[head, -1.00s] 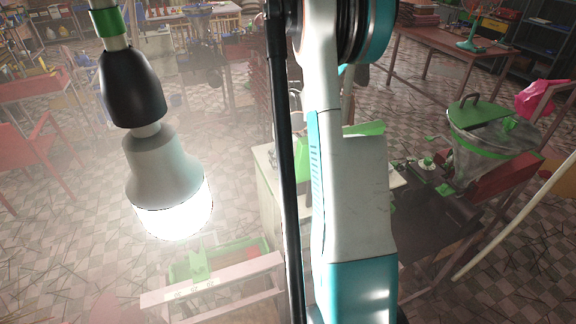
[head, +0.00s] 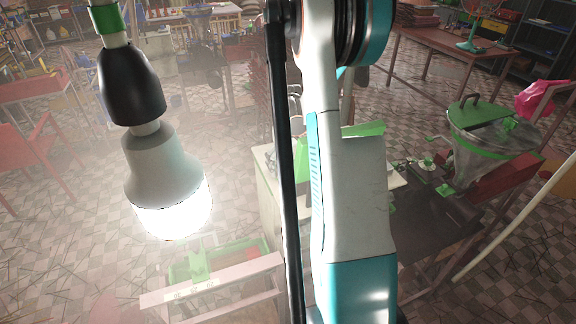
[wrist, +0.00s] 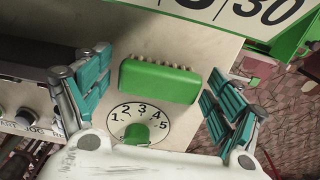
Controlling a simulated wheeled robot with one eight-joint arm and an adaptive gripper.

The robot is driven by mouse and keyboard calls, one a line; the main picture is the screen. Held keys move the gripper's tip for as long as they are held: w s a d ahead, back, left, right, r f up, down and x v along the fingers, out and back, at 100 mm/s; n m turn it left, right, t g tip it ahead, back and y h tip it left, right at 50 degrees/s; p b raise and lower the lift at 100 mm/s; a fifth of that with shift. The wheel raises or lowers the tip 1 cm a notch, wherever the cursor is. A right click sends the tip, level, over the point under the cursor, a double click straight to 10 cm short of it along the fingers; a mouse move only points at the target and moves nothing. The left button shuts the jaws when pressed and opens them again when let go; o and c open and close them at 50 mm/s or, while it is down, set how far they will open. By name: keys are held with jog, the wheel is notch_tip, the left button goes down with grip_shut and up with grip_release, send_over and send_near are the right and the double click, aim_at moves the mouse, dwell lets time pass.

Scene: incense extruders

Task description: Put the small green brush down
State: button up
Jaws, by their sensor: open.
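The small green brush (wrist: 160,80) shows in the wrist view as a green block with a row of pale bristle tufts along its far edge. It lies on a pale panel, just beyond a numbered dial with a green knob (wrist: 137,133). My gripper (wrist: 155,90) is open, with one teal-padded finger to the left of the brush and one to its right. There is a gap between the brush and each finger. In the head view my arm hides the gripper, and I cannot make out the brush there.
A green-framed number board (wrist: 255,18) stands just beyond the brush. A control panel with buttons (wrist: 30,115) is at the left. In the head view a glowing bulb (head: 165,185) hangs at the left, and a hopper with a green lid (head: 485,130) stands at the right.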

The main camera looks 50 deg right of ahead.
aim_at(288, 163)
notch_tip(288, 163, up, 12)
jog(key=p, duration=0.1)
dwell(0.4)
jog(key=shift+r, duration=0.1)
